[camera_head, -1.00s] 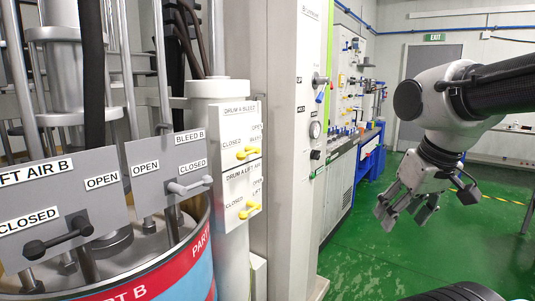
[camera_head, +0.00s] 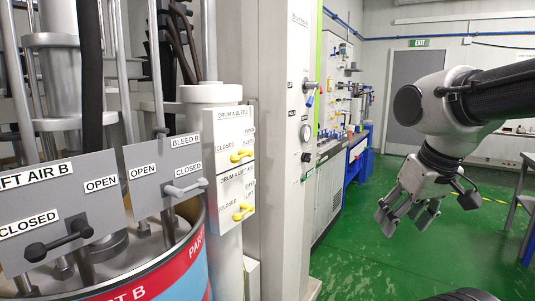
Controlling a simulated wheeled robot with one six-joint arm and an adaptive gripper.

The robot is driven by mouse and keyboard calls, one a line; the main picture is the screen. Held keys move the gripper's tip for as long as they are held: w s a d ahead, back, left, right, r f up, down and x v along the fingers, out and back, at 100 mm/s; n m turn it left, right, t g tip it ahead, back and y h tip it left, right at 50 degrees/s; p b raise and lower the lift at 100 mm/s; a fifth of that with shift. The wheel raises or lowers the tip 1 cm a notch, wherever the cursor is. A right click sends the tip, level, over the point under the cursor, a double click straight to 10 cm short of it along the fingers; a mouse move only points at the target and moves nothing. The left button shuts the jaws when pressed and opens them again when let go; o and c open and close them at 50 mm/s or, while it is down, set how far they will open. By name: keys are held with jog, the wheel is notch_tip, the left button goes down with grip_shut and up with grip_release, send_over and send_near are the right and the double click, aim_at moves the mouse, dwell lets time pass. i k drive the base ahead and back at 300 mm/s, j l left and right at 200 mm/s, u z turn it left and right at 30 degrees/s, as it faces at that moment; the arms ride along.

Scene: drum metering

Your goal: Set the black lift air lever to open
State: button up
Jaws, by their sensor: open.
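The black lift air lever (camera_head: 60,242) is on the grey LIFT AIR B plate (camera_head: 60,200) at the lower left of the head view. It lies nearly level, tilted slightly up to the right, below the CLOSED label (camera_head: 28,223). The OPEN label (camera_head: 101,184) is higher up, at the plate's right side. My gripper (camera_head: 403,216) hangs at the right of the view, far from the lever. Its fingers point down and are apart, with nothing between them.
The BLEED B plate (camera_head: 150,165) with a grey lever (camera_head: 185,187) stands right of the black lever. A white post bears yellow levers (camera_head: 241,211). A blue-and-red drum (camera_head: 170,275) is below the plates, with vertical rods behind. Green floor (camera_head: 350,260) is clear in the middle.

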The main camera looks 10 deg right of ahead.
aim_at(35, 252)
jog(key=u, duration=1.45)
